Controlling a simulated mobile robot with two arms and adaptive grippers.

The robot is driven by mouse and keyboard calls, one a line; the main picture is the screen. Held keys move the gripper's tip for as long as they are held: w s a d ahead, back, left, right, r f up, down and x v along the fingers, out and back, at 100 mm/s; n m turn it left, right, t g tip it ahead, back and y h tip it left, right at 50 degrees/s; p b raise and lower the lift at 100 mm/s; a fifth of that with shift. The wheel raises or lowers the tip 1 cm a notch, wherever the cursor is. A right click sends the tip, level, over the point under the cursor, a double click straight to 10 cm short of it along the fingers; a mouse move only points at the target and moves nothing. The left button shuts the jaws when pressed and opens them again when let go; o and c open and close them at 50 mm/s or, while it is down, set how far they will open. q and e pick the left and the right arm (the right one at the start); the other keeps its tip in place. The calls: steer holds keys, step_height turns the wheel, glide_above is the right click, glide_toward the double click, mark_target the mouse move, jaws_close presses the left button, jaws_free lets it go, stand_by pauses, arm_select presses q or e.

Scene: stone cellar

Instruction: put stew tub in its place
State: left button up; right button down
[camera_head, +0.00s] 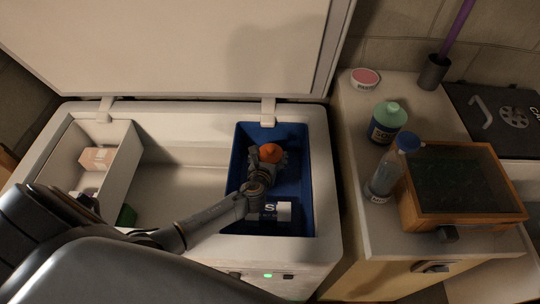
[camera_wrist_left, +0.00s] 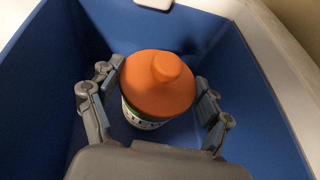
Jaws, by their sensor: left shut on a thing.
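The stew tub (camera_wrist_left: 157,90) has an orange lid with a round knob and a white and green label, partly hidden by the lid. In the head view its orange lid (camera_head: 270,153) shows inside the blue bin (camera_head: 314,190) at the right end of the open chest freezer. My left gripper (camera_head: 266,168) reaches down into the blue bin and is shut on the tub, with fingers on both sides of it in the wrist view (camera_wrist_left: 157,108). The tub looks upright; whether its base touches the bin floor is hidden. My right gripper is not in view.
A white container with a dark "S" label (camera_head: 277,211) lies in the blue bin near its front. A white compartment (camera_head: 120,180) with a carton (camera_head: 98,158) is at the freezer's left. The raised lid (camera_head: 170,45) stands behind. Bottles and a wooden box (camera_head: 408,210) crowd the right counter.

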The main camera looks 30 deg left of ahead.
arm_select(q)
steer(key=shift+r, duration=0.1)
steer(key=shift+f+b, duration=0.45)
steer(key=shift+f, duration=0.2)
steer(key=o, duration=1.6)
steer(key=shift+o, duration=0.5)
steer(key=shift+r, duration=0.1)
